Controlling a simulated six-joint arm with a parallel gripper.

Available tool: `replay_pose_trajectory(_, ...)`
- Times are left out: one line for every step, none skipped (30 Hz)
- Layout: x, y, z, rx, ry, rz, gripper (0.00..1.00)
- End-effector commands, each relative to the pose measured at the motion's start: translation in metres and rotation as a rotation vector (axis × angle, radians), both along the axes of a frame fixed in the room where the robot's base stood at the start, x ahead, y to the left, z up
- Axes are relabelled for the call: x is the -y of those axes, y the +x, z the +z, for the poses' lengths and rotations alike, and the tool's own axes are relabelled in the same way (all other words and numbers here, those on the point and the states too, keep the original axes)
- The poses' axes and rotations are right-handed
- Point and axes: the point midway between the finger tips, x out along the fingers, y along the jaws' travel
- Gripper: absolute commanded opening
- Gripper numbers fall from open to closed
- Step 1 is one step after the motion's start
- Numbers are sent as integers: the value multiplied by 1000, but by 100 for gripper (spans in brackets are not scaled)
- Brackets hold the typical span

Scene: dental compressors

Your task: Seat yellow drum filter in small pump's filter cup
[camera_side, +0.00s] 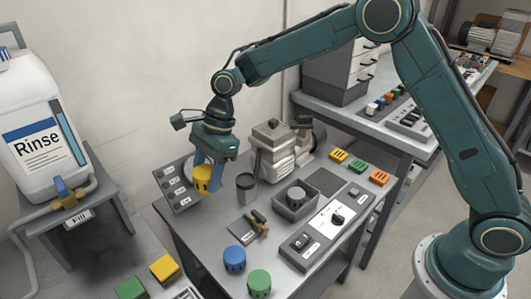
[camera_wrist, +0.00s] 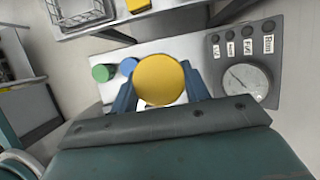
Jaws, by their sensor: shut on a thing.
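My gripper (camera_side: 207,172) is shut on the yellow drum filter (camera_side: 202,180), which hangs above the left part of the grey bench. In the wrist view the yellow drum (camera_wrist: 159,79) sits between the blue fingers (camera_wrist: 160,95), its round top facing the camera. A dark grey open-topped cup (camera_side: 246,187), apparently the filter cup, stands to the right of the drum, apart from it. The small pump (camera_side: 277,148), a pale ribbed body, stands behind the cup. The cup and pump cannot be made out in the wrist view.
A gauge panel (camera_side: 172,190) stands at the bench's left edge, close to the drum; its dial shows in the wrist view (camera_wrist: 246,84). A blue drum (camera_side: 234,259) and a green drum (camera_side: 259,283) stand at the front. A grey bin (camera_side: 296,211) holds a dark drum right of the cup.

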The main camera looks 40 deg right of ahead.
Motion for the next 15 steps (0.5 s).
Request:
replay_pose_trajectory(9,5,-3,-1,-1,-5,24)
replay_pose_trajectory(14,8,-5,-1,-1,-4,24)
replay_pose_trajectory(22,12,-7,-2,-2,-6,24)
replay_pose_trajectory(28,15,-9,-2,-2,-6,24)
replay_pose_trajectory(35,19,-11,-2,-2,-6,24)
replay_pose_trajectory(45,24,-15,-3,-3,-6,24)
replay_pose_trajectory(52,27,-17,-3,-3,-7,24)
replay_pose_trajectory(60,31,-19,-2,-3,-7,24)
replay_pose_trajectory(71,35,-23,-3,-3,-7,24)
replay_pose_trajectory(79,38,-25,-4,-3,-6,24)
replay_pose_trajectory(88,41,-28,-4,-3,-6,24)
replay_pose_trajectory(98,45,-31,-4,-2,-6,24)
replay_pose_trajectory(106,47,-34,-3,-2,-6,24)
replay_pose_trajectory(113,49,-36,-3,-2,-6,24)
replay_pose_trajectory(123,52,-39,-2,-2,-6,24)
